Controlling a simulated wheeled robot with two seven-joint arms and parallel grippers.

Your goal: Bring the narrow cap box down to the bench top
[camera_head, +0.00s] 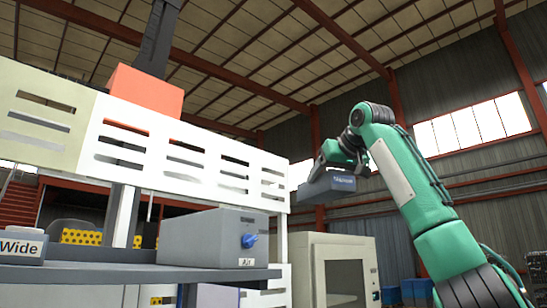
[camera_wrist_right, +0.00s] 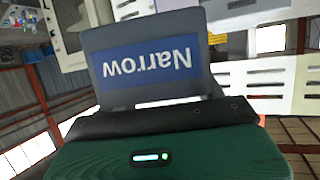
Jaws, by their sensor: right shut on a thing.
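The narrow cap box (camera_head: 326,188) is a small grey box with a blue label. My right gripper (camera_head: 335,165) is shut on it and holds it up in the air, right of the slotted white panel, in the head view. In the right wrist view the box (camera_wrist_right: 152,80) fills the upper middle, and its label reads "Narrow" upside down. The fingertips are largely hidden there. The grey bench top (camera_head: 110,273) lies at the lower left of the head view, lower than the held box. My left gripper is not in view.
A box labelled "Wide" (camera_head: 22,247) sits at the bench's left. A grey "Air" box (camera_head: 205,240) with a blue knob stands at its right part. The slotted white panel (camera_head: 180,160) rises behind, with an orange block (camera_head: 147,92) above. A pale cabinet (camera_head: 335,268) stands right of the bench.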

